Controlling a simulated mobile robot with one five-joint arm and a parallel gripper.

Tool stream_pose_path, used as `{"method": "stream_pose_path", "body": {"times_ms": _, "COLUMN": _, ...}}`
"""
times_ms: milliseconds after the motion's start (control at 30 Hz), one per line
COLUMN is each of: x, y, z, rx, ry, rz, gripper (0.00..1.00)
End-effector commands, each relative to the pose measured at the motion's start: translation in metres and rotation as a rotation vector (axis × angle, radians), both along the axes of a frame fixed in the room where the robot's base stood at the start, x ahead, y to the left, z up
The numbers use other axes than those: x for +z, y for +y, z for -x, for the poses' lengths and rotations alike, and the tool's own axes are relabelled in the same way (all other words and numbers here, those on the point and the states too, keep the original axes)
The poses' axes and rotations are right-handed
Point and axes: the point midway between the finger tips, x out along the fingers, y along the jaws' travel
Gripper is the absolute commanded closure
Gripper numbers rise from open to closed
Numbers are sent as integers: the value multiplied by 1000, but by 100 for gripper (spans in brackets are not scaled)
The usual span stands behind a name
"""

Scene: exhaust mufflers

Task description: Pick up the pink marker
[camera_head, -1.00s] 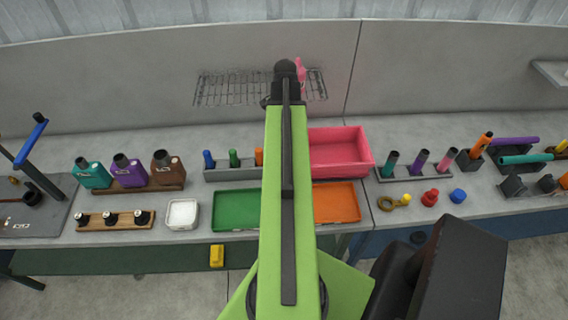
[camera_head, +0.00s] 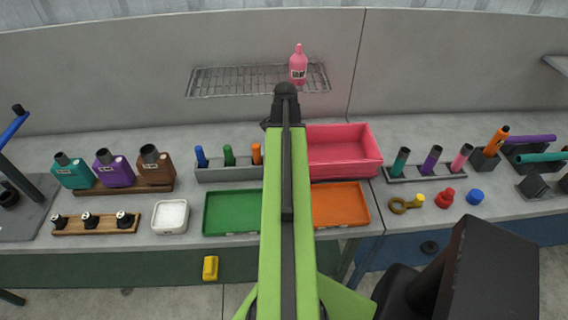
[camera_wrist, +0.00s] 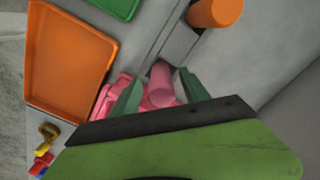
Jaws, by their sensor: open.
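The pink marker (camera_wrist: 161,84) shows in the wrist view as a pink cylinder in a grey rack (camera_wrist: 180,42), beside the orange marker (camera_wrist: 215,10). My gripper (camera_wrist: 160,92) is open, with one green finger on each side of the pink marker. I cannot tell whether either finger touches it. In the head view my own arm hides the pink marker and my fingers. The same rack shows there (camera_head: 228,174), left of my arm, with the blue (camera_head: 201,156), green (camera_head: 228,155) and orange (camera_head: 256,154) markers standing in it.
A pink bin (camera_head: 343,166) stands just right of my arm. Green (camera_head: 232,212) and orange (camera_head: 340,205) trays lie in front. A wire shelf (camera_head: 225,82) with a pink bottle (camera_head: 298,66) is on the wall behind. Another rack (camera_head: 425,174) holds teal, purple and pink cylinders.

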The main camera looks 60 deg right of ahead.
Motion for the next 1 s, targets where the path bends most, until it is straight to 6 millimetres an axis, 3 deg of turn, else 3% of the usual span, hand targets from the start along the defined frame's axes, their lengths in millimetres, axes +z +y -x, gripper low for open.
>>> {"method": "stream_pose_path", "body": {"times_ms": 200, "x": -1, "y": 0, "z": 0, "rx": 1, "ry": 0, "rz": 0, "gripper": 46}}
{"method": "stream_pose_path", "body": {"times_ms": 600, "x": -1, "y": 0, "z": -1, "rx": 1, "ry": 0, "rz": 0, "gripper": 99}}
{"method": "stream_pose_path", "body": {"times_ms": 1000, "x": 6, "y": 1, "z": -1, "rx": 1, "ry": 0, "rz": 0, "gripper": 100}}
